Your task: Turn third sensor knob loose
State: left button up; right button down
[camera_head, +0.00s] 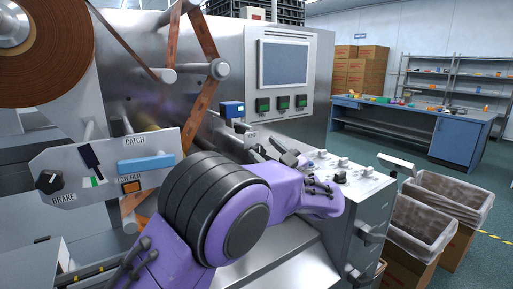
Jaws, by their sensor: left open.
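A row of small light knobs (343,162) stands on the top panel of the machine's metal cabinet (345,215), right of centre. Which of them is the third sensor knob I cannot tell for sure. My purple left arm reaches in from the lower left and bends across the front of the machine. My left gripper (280,153) is at the left end of the knob panel, small and partly hidden by my wrist. It is open, and I see nothing held in it. My right gripper is not in view.
A control panel with a brake dial (48,181) and blue handle (146,163) is at left. A film roll (42,50) hangs above. A blue sensor box (231,110) stands behind my arm. Lined bins (424,222) stand right of the cabinet.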

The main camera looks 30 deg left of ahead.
aim_at(242, 129)
pick_arm(q)
jog(key=shift+d, duration=0.1)
jog(key=r+p, duration=0.1)
jog(key=p, duration=0.2)
jog(key=r+m+p, duration=0.1)
jog(key=p, duration=0.2)
jog(key=shift+w+a+r+m+t+h+p, duration=0.1)
jog(key=shift+a+m+t+h+p, duration=0.2)
jog(key=shift+a, duration=0.05)
jog(key=a+m+p, duration=0.1)
jog(key=a+p, duration=0.1)
jog(key=a, duration=0.1)
jog(key=w+a+r+m+t+p, duration=0.1)
jog(key=a+m+p, duration=0.1)
jog(key=a+p, duration=0.1)
jog(key=a+m+t+p, duration=0.1)
jog(key=a+p, duration=0.1)
jog(key=a, duration=0.1)
jog(key=shift+w+r+m+p, duration=0.25)
jog(key=shift+w+m+p, duration=0.05)
jog(key=shift+w, duration=0.15)
jog(key=shift+d, duration=0.1)
